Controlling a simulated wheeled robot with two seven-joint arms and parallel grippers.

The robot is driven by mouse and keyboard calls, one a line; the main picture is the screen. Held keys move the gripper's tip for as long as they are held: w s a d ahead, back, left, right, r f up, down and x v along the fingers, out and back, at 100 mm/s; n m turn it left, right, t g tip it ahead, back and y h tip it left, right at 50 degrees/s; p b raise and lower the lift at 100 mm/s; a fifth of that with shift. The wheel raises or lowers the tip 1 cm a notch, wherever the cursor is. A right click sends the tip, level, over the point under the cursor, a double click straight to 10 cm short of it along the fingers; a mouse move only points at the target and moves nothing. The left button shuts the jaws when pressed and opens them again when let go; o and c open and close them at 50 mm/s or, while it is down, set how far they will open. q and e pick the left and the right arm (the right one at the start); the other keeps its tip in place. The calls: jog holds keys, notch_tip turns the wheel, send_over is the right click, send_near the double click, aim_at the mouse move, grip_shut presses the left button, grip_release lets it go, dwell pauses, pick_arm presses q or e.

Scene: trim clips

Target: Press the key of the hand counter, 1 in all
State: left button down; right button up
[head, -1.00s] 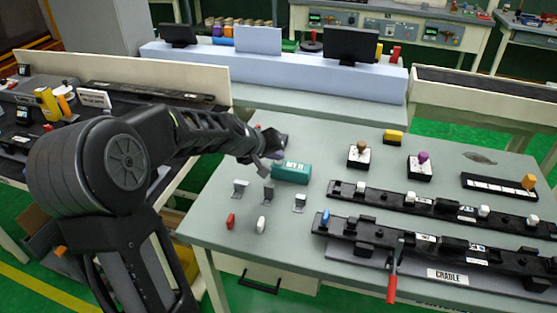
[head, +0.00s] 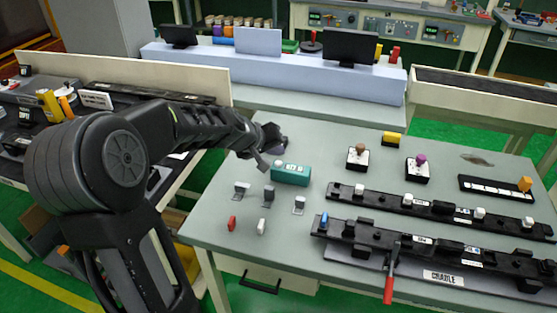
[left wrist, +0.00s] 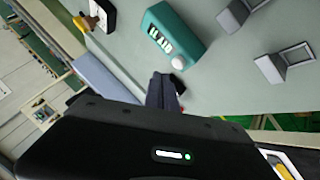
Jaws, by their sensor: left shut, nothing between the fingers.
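The hand counter is a teal box (head: 293,175) near the left side of the table, with a number window on top. Its white key (head: 279,163) sticks up at its left end. The counter (left wrist: 182,22) and the round key (left wrist: 178,63) also show in the left wrist view, where the digits are too small to read surely. My left gripper (head: 262,161) is shut and empty, just left of the key. In the left wrist view its dark fingers (left wrist: 167,92) are close together and appear apart from the key.
Small metal clips (head: 268,193) stand in front of the counter, with a red piece (head: 232,223) and a white piece (head: 261,227) nearer the edge. Two black rails (head: 384,196) lie to the right. Table between counter and back edge is mostly clear.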

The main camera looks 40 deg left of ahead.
notch_tip(320, 180, up, 4)
jog(key=p, duration=0.3)
jog(key=shift+f, duration=0.2)
jog(key=shift+f, duration=0.1)
dwell(0.5)
